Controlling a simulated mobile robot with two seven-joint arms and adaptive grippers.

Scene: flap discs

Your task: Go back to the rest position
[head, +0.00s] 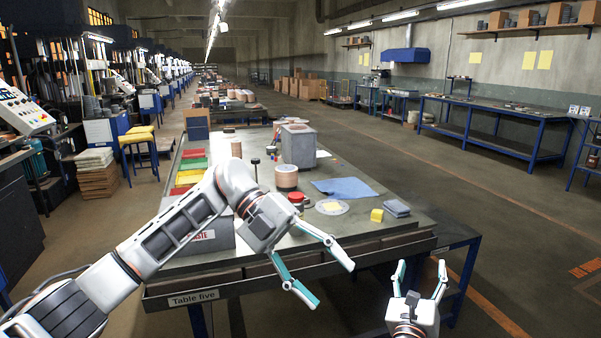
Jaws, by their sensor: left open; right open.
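My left gripper (331,284) is open and empty. Its white arm comes in from the left and reaches across the front of the workbench (420,222), with the fingers spread at the bench's front edge. My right gripper (419,266) is open and empty, low at the right, with its fingers pointing up the picture. It is beside the bench's front right corner. Neither gripper touches any object that I can see. Most of my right arm is out of view.
On the bench are a blue cloth (344,188), a yellow block (376,215), a grey-blue stack (397,208), a clear dish (332,207), a copper-coloured cylinder (286,177), a grey box (299,146) and coloured trays (190,171). Open floor (470,190) lies to the right.

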